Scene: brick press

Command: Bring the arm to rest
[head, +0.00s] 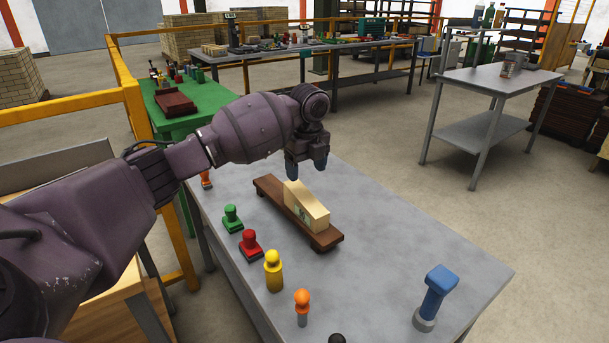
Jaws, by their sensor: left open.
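My left arm comes in from the left and reaches over the grey table (400,248). My left gripper (308,170) points down just above the far end of a pale yellow brick (309,208). It is open, and nothing shows between its fingers. The brick lies on a dark brown wooden board (326,239) on the table. A dark mark shows on the brick's near side. Whether the fingertips touch the brick is hard to tell. My right gripper is out of view.
Green (232,219), red (250,245), yellow (273,271) and orange (302,307) stamps stand along the table's left side. A blue-handled stamp (435,298) stands at the near right. A yellow railing (130,100) runs behind my arm.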

